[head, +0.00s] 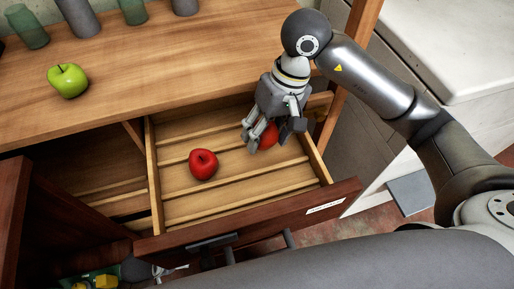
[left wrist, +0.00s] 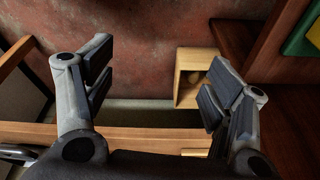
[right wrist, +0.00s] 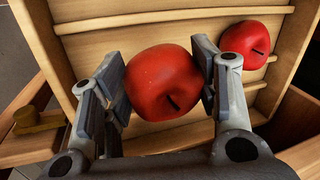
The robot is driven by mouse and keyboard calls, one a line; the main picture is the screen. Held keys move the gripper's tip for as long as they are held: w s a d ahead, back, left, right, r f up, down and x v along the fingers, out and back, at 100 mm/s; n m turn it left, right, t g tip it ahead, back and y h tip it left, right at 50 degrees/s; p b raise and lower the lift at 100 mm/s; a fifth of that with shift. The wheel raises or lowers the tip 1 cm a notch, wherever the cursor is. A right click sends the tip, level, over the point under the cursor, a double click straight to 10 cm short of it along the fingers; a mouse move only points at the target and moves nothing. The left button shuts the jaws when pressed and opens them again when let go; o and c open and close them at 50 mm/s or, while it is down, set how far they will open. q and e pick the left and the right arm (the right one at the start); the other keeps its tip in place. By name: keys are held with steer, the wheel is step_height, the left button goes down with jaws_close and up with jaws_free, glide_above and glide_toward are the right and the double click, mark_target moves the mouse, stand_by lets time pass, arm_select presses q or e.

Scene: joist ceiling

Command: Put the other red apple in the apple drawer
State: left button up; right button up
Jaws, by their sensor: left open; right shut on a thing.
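The wooden drawer (head: 240,186) is pulled out, with slats across its floor and a white label on its front. One red apple (head: 203,164) rests inside it, left of my right gripper. My right gripper (head: 268,128) is shut on a second red apple (head: 269,137), low inside the drawer's right part. In the right wrist view, this held apple (right wrist: 165,82) sits between the fingers, and the free apple (right wrist: 246,43) lies beyond it. I cannot tell whether the held apple touches the slats. My left gripper (left wrist: 153,82) is open and empty in the left wrist view.
A green apple (head: 68,80) and several cups (head: 80,18) stand on the wooden counter (head: 165,65). Left of the drawer is an open compartment (head: 105,180).

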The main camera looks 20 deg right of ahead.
mark_target(265, 146)
step_height(265, 146, down, 5)
steer(key=shift+r, duration=0.1)
steer(key=shift+f, duration=0.25)
arm_select(q)
step_height(265, 146, up, 2)
steer(key=shift+w+r, duration=0.1)
steer(key=shift+w, duration=0.05)
steer(key=shift+b, duration=0.3)
arm_select(e)
steer(key=shift+f, duration=0.1)
steer(key=o, duration=1.1)
arm_select(q)
steer(key=shift+r, duration=0.75)
steer(key=shift+a, duration=0.1)
